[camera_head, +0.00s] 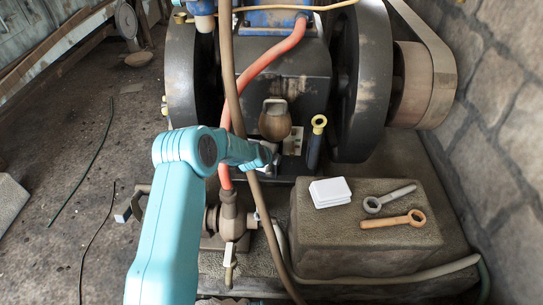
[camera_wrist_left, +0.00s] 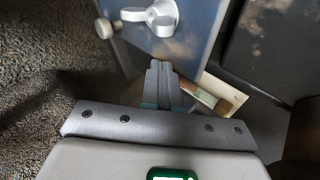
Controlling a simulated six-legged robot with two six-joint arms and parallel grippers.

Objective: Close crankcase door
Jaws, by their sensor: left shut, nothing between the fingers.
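The engine's dark crankcase (camera_head: 285,75) stands at top centre in the head view, between two large flywheels. A blue-grey panel (camera_wrist_left: 190,45) with a silver lever handle (camera_wrist_left: 155,14) fills the top centre of the left wrist view; it looks like the crankcase door, but I cannot tell how far open it is. My left gripper (camera_head: 270,153) is in front of the lower crankcase. In the left wrist view its fingers (camera_wrist_left: 160,82) are together and empty, near the panel's lower edge; I cannot tell whether they touch it. My right gripper is in neither view.
A red hose (camera_head: 265,65) and a brown hose (camera_head: 227,75) run down past my left arm. A brass valve (camera_head: 230,222) stands beside my arm. A stone wall (camera_head: 500,130) bounds the right.

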